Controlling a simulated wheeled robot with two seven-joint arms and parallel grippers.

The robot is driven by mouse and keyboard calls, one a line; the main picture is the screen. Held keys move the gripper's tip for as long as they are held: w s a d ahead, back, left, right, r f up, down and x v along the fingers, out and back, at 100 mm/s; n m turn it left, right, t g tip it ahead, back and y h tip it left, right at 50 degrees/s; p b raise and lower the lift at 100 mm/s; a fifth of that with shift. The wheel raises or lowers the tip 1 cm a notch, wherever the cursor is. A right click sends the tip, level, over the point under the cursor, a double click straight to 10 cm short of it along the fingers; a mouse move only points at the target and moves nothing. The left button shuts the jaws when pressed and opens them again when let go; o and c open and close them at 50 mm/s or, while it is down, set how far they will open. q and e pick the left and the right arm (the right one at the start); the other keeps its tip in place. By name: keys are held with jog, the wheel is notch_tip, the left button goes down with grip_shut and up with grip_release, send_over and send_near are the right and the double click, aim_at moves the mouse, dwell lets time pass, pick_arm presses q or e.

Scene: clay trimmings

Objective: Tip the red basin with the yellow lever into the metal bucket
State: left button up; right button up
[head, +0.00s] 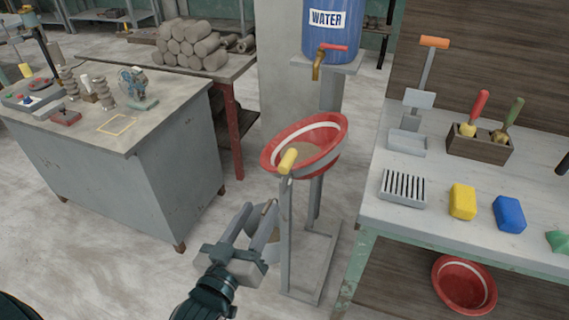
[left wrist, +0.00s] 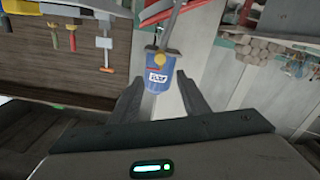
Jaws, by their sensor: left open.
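The red basin (head: 333,130) with a white band sits tilted on a grey metal stand, its left side lower, with brownish matter inside. The yellow lever (head: 288,160) stands at the basin's front left. My left gripper (head: 258,207) is open and empty, below and left of the lever and apart from it. I cannot make out the metal bucket; a brownish shape behind the fingers is unclear. My right gripper is out of view.
A blue water barrel (head: 331,35) with a tap stands behind the basin. A workbench (head: 345,205) with tools, sponges and a brush holder is on the right, another red basin (head: 463,285) beneath it. A grey cabinet table (head: 165,165) is left.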

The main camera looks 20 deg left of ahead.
aim_at(282, 170)
pick_arm(q)
jog(key=shift+w+a, duration=0.1)
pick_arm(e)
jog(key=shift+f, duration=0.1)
pick_arm(q)
jog(key=w, duration=1.6)
jog(key=shift+d, duration=0.3)
jog(key=shift+w, duration=0.5)
jog(key=shift+c, duration=0.4)
grip_shut()
jog(key=shift+w, duration=0.1)
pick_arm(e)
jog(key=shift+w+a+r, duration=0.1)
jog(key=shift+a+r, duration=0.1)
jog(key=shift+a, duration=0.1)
